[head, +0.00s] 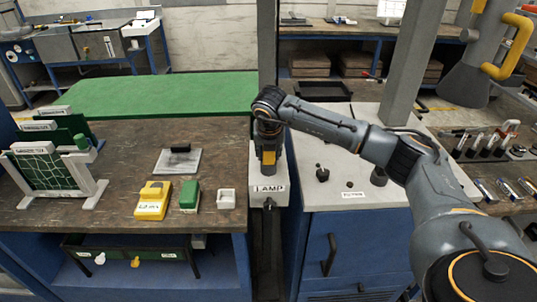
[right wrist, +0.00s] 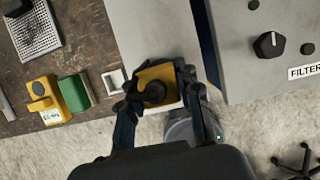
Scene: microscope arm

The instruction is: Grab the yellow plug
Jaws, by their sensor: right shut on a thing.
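The yellow plug (right wrist: 147,77) is a squarish yellow block with a round black middle. It sits between the fingers of my right gripper (right wrist: 156,92) in the right wrist view. My right gripper (head: 268,152) is shut on it, pointing down, over the white block labelled LAMP (head: 269,190). In the head view the arm and fingers hide most of the plug. I cannot tell whether the plug is still seated in the block. My left gripper is not in view.
A yellow box (head: 152,202), a green block (head: 189,196) and a small white square holder (head: 226,198) stand on the wooden table (head: 120,165) to the left. A pale cabinet top (head: 330,180) with black knobs lies to the right.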

